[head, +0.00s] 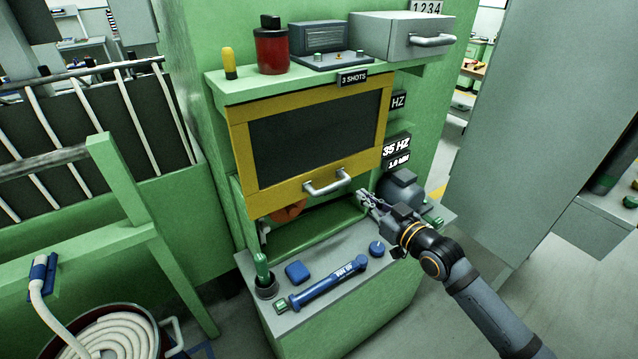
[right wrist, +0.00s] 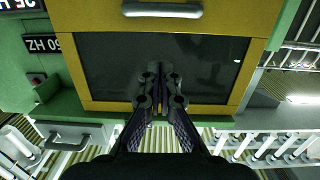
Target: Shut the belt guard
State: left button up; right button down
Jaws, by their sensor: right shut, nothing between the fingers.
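The belt guard (head: 315,132) is a yellow-framed panel with a dark window on the green machine. It hangs tilted outward, with an opening under its lower edge. Its grey bar handle (head: 327,183) is on the lower frame. In the right wrist view the guard (right wrist: 210,68) appears upside down, with its handle (right wrist: 161,10) at the top edge. My right gripper (head: 362,198) is shut and empty, just right of and a little below the handle, apart from it in the head view. It also shows in the right wrist view (right wrist: 160,75), in front of the window. My left gripper is out of view.
A grey ledge below the guard holds a blue torque tool (head: 325,285), a blue block (head: 298,272) and a blue knob (head: 376,248). A motor (head: 400,188) sits right of the opening. The shelf above carries a red can (head: 271,50) and a grey drawer box (head: 400,36).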

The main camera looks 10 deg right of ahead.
jog(key=f+b+x, duration=0.2)
jog(key=b+x, duration=0.8)
jog(key=x, duration=0.1)
jog(key=shift+s+a+f+b, duration=0.2)
jog(key=shift+a+f+b, duration=0.05)
jog(key=shift+a+b, duration=0.05)
